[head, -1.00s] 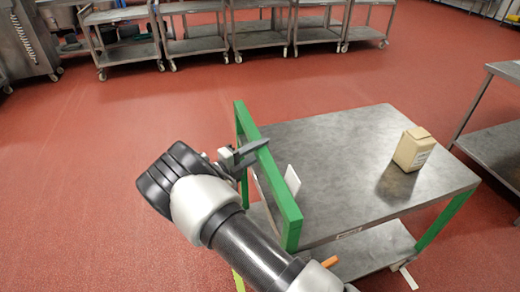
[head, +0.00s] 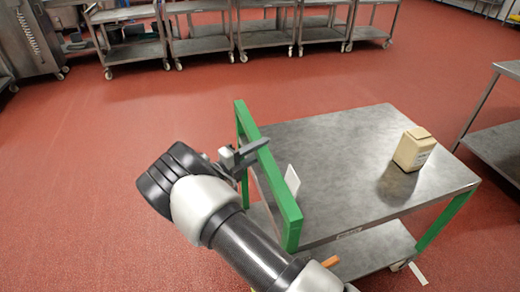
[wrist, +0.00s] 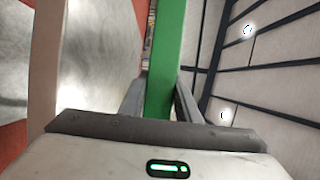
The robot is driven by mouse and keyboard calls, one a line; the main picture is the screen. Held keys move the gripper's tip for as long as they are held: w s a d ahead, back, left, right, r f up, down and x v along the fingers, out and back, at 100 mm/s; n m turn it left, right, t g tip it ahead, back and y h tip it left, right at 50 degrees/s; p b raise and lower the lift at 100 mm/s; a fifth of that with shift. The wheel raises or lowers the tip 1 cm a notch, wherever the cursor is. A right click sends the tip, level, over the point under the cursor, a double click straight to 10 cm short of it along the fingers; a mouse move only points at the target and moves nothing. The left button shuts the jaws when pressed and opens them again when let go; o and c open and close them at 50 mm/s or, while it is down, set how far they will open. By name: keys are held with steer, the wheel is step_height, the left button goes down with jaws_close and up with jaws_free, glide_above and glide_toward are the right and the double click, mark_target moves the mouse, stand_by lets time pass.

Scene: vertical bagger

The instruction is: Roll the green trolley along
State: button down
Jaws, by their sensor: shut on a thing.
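The green trolley (head: 330,140) has a grey metal top, a lower shelf and green legs. Its green push handle (head: 283,196) rises along the left end of the top. My gripper (head: 242,156) is shut on the handle's upper bar, left of the trolley top. In the wrist view the green bar (wrist: 166,60) runs between the two fingers, whose tips are partly hidden. A beige container (head: 413,150) stands upright near the right end of the top. A white card (head: 291,181) stands just inside the handle.
Several metal carts (head: 262,36) on castors line the back. Another metal table (head: 498,140) stands close beyond the trolley's right side. Open red floor (head: 110,140) lies to the left and between the trolley and the carts.

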steer(key=c, duration=1.3)
jaws_free()
steer(key=shift+c, duration=0.2)
steer(key=v, duration=1.7)
steer(key=shift+s+a+r, duration=0.1)
steer(key=shift+s+a, duration=0.1)
